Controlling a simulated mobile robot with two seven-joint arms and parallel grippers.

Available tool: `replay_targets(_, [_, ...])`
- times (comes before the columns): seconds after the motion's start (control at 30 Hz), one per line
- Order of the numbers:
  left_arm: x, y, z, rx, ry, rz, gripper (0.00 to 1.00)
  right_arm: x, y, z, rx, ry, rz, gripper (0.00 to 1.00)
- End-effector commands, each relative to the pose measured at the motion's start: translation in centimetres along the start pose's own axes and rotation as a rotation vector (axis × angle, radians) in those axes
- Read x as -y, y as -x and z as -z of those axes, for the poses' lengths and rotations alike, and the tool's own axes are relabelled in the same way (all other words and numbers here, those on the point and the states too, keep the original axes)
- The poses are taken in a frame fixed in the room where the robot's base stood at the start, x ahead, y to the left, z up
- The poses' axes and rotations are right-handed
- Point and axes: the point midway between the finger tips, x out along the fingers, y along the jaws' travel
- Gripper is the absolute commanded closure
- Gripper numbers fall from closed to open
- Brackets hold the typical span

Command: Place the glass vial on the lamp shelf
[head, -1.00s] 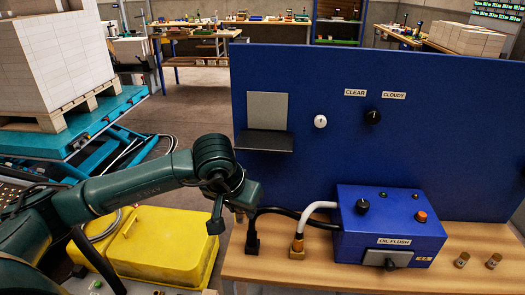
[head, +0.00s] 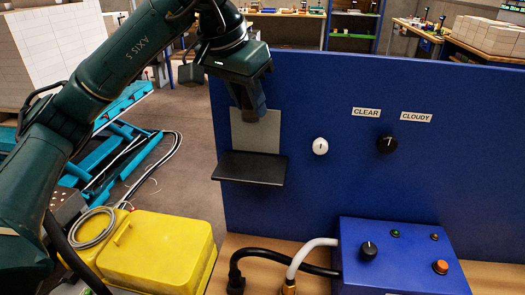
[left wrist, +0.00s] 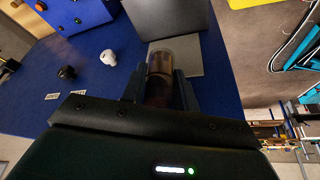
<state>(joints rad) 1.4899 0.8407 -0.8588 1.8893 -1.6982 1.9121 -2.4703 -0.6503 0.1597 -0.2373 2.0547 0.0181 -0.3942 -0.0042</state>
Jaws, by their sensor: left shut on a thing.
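My left gripper (head: 252,112) is in front of the upper part of the grey lamp panel (head: 255,136), above the black lamp shelf (head: 250,168) on the blue board. In the left wrist view my left gripper (left wrist: 159,92) is shut on the glass vial (left wrist: 159,65), a clear cylinder with dark brownish contents. The vial's end points toward the shelf, which shows there as a grey plate (left wrist: 165,18). The vial appears apart from the shelf. In the head view the vial cannot be made out behind the fingers. The shelf top is empty. My right gripper is out of view.
The blue board (head: 330,210) carries a white knob (head: 320,146) and a black knob (head: 387,144) right of the shelf. Below stands a blue oil-flush box (head: 400,255) with black and white hoses. A yellow case (head: 155,252) lies at lower left.

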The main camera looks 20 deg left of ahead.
Motion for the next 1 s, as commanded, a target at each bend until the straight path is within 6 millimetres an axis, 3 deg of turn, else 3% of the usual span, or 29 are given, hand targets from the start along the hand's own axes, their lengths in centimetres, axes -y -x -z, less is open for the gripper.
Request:
replay_targets(0.3, [0.0,-4.7,-2.1,0.004,0.0,0.001,0.93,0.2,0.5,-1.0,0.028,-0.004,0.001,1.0])
replay_targets(0.7, [0.0,-8.7,-3.7,0.005,0.001,0.001,0.93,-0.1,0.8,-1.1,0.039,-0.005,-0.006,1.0])
replay_targets(1.0, [0.0,-9.2,-3.9,-0.001,0.001,0.001,0.93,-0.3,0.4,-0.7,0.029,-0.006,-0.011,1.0])
